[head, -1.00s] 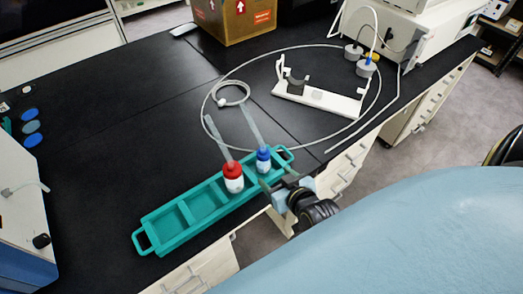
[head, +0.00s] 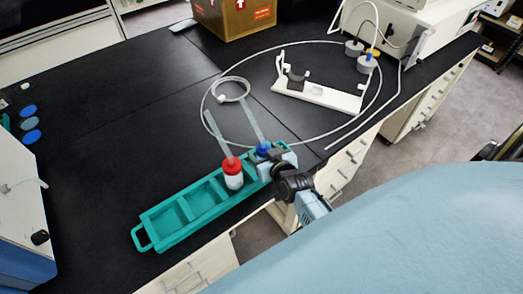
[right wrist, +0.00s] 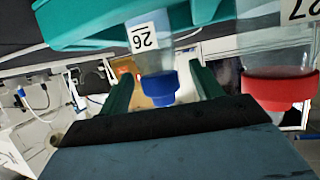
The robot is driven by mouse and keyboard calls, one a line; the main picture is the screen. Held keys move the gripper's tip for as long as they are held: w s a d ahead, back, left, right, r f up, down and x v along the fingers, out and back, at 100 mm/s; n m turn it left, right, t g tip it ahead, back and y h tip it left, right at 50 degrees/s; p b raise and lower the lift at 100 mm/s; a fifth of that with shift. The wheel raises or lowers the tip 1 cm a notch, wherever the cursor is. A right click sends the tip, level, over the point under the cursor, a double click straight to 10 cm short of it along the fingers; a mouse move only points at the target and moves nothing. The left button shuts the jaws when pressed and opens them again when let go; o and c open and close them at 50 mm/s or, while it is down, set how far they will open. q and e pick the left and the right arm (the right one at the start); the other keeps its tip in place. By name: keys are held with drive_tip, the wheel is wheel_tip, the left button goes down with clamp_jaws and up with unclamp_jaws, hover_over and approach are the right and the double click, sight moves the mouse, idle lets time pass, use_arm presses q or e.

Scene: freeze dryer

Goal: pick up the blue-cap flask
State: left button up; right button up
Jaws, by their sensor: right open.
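The blue-cap flask (head: 263,149) stands at the right end of the teal rack, mostly hidden behind my right gripper in the head view. My right gripper (head: 268,160) is open at the flask. In the right wrist view, which looks upside down, the flask (right wrist: 152,52) bears a label reading 26, and its blue cap (right wrist: 158,89) lies between the two spread green fingers of the gripper (right wrist: 163,90). I cannot tell whether either finger touches it. My left gripper is not in view.
A red-cap flask (head: 232,173) labelled 27 stands close beside it in the teal rack (head: 148,235), also near a finger in the right wrist view (right wrist: 278,88). A white stand (head: 320,94) and looped tubing lie behind. The black bench (head: 90,190) is clear to the left.

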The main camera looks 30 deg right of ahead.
drive_tip(key=shift+x, duration=1.5)
drive_tip(key=shift+s, duration=0.1)
clamp_jaws()
